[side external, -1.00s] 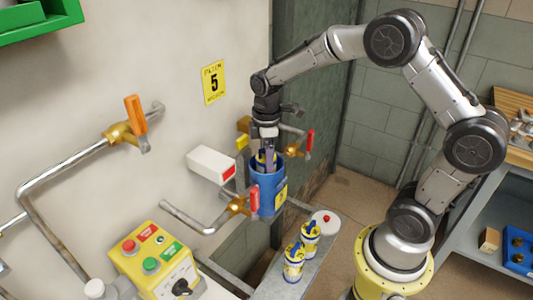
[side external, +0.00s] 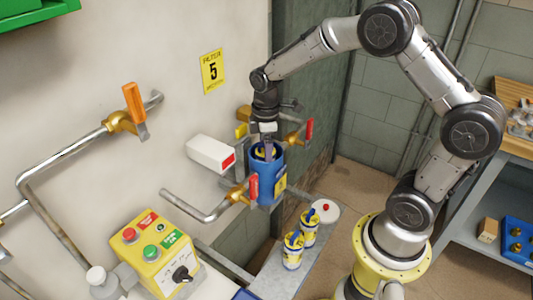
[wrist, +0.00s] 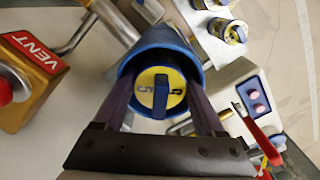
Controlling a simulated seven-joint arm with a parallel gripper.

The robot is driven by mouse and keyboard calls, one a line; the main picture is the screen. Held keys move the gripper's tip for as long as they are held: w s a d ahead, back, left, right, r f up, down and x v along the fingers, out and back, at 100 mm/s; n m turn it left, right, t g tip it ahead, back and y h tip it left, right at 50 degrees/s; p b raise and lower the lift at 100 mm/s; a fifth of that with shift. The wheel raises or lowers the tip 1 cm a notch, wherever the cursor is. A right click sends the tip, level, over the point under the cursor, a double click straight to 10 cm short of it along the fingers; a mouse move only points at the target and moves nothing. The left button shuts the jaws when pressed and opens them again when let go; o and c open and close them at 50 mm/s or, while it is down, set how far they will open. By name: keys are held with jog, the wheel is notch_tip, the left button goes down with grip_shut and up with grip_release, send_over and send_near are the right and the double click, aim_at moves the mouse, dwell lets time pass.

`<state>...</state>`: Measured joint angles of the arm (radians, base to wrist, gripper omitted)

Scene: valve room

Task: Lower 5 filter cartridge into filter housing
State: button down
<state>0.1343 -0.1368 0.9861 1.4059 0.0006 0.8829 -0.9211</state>
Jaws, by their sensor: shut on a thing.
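The filter housing (side external: 266,183) is a blue upright cylinder with a yellow label on the pipe at the wall, its top open. My gripper (side external: 266,142) is above its mouth, pointing down, shut on the 5 filter cartridge (side external: 263,152). In the wrist view the cartridge's yellow end (wrist: 147,93) with a blue tab and a "5" shows inside the blue rim (wrist: 180,52) of the housing. My two fingers (wrist: 161,100) lie on either side of it. The cartridge's lower part is hidden inside the housing.
Two more yellow-and-blue cartridges (side external: 293,252) stand on a grey bench, near a white disc with a red knob (side external: 325,208). Red-handled valves (side external: 253,190) flank the housing. A white box (side external: 211,154) is left of it. A yellow control box (side external: 158,252) stands lower left.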

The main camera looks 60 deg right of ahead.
jog(key=f, duration=0.3)
jog(key=shift+s+f, duration=0.35)
jog(key=shift+f, duration=0.05)
grip_release()
notch_tip(320, 180, up, 18)
jog(key=shift+w+f, duration=0.15)
jog(key=shift+w, duration=0.15)
